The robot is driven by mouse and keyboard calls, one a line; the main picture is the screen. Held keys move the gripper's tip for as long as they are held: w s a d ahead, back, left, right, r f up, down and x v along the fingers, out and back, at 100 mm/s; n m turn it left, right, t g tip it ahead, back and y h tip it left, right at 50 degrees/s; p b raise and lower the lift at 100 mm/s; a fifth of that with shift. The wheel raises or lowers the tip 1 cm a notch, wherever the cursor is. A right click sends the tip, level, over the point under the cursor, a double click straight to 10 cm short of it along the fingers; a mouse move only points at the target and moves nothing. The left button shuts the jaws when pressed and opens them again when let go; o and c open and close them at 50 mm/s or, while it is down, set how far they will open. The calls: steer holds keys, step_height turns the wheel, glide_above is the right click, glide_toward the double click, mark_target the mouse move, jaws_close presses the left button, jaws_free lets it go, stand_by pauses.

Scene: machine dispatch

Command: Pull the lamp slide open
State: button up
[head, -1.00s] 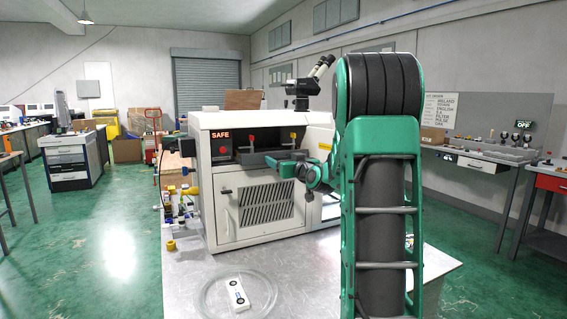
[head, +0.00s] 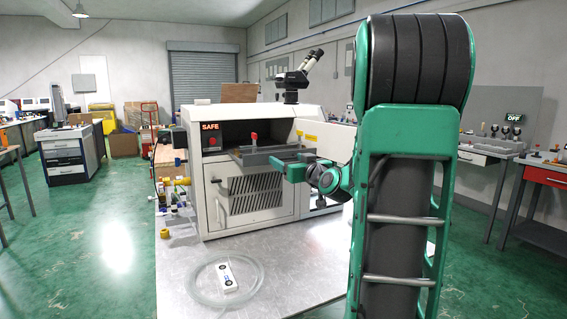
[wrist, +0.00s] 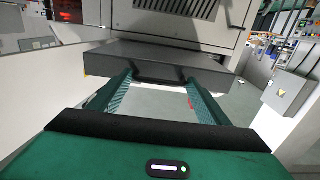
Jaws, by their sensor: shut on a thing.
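The lamp slide (head: 268,158) is a flat grey tray at the opening of the white machine (head: 215,207), and it sticks out past the machine's front. In the wrist view its grey front (wrist: 105,62) fills the upper middle, with a dark bar handle (wrist: 160,79) across it. My gripper (head: 291,163) is at the slide's front, at its right part in the head view. In the wrist view my gripper (wrist: 159,77) has its two teal fingers at the ends of the handle and is shut on it. The fingertips' contact is partly hidden.
A red knob (head: 254,137) stands above the slide. A SAFE display (head: 210,127) is lit on the machine. A clear hose coil (head: 203,300) with a white device (head: 227,277) lies on the bench in front. My arm hides the bench's right side.

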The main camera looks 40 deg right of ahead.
steer(key=shift+w+a, duration=0.1)
steer(key=shift+a, duration=0.05)
steer(key=o, duration=1.5)
steer(key=v, duration=1)
steer(key=shift+s, duration=0.3)
steer(key=shift+a, duration=0.1)
